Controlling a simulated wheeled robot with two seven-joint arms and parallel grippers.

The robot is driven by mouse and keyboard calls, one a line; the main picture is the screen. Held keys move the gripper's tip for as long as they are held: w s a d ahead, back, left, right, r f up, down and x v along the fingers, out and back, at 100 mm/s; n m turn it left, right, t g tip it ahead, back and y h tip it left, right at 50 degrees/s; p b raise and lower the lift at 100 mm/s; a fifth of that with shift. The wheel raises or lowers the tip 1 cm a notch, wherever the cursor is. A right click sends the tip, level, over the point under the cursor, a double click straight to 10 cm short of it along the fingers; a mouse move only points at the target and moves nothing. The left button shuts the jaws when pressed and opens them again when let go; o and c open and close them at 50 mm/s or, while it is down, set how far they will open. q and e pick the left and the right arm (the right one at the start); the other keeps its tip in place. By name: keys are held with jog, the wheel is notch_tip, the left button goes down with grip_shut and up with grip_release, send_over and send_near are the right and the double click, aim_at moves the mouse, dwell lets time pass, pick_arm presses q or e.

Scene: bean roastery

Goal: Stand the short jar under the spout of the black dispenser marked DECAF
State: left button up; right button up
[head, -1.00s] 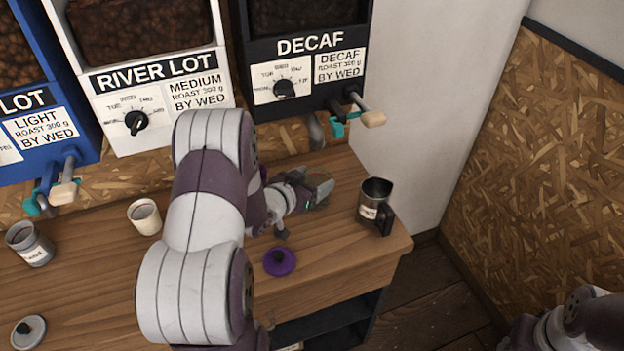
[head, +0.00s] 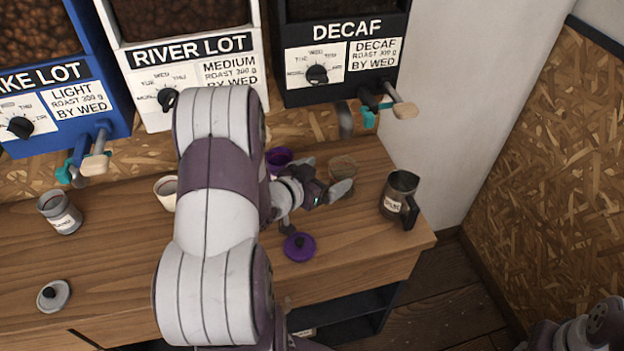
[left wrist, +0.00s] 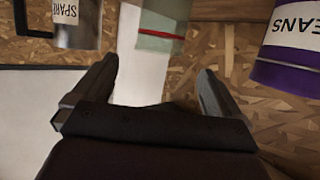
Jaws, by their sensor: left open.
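A short glass jar (head: 342,166) stands on the wooden counter below the front of the black DECAF dispenser (head: 340,60). The dispenser's dark spout (head: 370,99) has a teal piece under it. I cannot tell whether the jar is exactly beneath the spout. My left gripper (head: 326,178) is open beside the jar, one finger partly in front of it. In the left wrist view the open fingers (left wrist: 160,75) point toward a pale glass jar (left wrist: 162,25) with a green and red band. It shows beyond the fingertips, with a gap. My right gripper is not in view.
A metal SPARE mug (head: 400,190) stands right of the jar. A purple BEANS canister (head: 279,157) is to its left, also in the left wrist view (left wrist: 288,60). The counter's right edge is near the mug.

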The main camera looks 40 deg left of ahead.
pick_arm(q)
jog(key=d+v, duration=0.1)
jog(key=v, duration=0.5)
jog(key=s+d+f+n+g+y, duration=0.1)
jog(key=s+d+g, duration=0.7)
jog(key=d+g, duration=0.4)
jog(key=shift+s+d+g, duration=0.3)
jog(key=shift+s+d, duration=0.1)
jog(key=shift+w, duration=0.1)
